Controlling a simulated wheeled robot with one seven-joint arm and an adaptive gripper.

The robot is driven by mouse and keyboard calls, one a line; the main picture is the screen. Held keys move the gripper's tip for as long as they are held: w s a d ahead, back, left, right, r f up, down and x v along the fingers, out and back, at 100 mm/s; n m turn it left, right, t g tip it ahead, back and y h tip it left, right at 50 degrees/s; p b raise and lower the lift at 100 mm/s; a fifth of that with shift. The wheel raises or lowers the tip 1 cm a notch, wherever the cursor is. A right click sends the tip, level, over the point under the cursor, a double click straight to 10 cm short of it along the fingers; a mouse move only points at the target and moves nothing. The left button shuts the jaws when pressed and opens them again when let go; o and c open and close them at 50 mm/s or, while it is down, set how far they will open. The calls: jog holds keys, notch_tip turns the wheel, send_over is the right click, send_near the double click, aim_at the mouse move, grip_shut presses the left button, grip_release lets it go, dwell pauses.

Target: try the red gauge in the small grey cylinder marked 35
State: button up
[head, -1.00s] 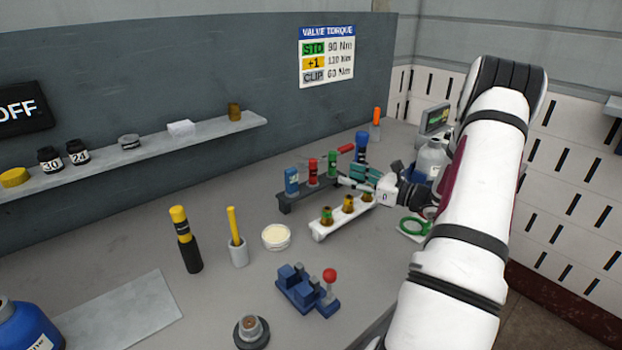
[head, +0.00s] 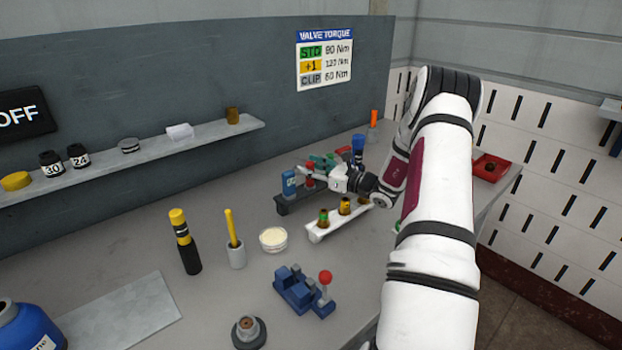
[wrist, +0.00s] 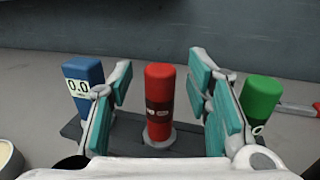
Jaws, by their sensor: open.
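The red gauge (head: 309,181) stands upright in a dark rack (head: 290,208), between a blue gauge (head: 289,184) and a green gauge (head: 331,160). In the wrist view the red gauge (wrist: 159,90) is centred between the teal finger pads of my gripper (wrist: 161,78). The pads are spread wide, with a gap on each side of the gauge. In the head view my gripper (head: 318,168) is at the rack and partly covers the red and green gauges. I cannot make out a grey cylinder marked 35; my arm hides part of the bench.
A white rack (head: 318,238) with brass pieces stands in front of the dark rack. A cream-filled round dish (head: 273,239), a grey holder with a yellow stick (head: 236,255) and a blue fixture (head: 300,290) stand nearer. A shelf (head: 150,148) holds small cylinders, two reading 30 and 24.

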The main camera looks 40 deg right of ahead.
jog(key=shift+w, duration=0.35)
jog(key=shift+a, duration=0.1)
grip_shut()
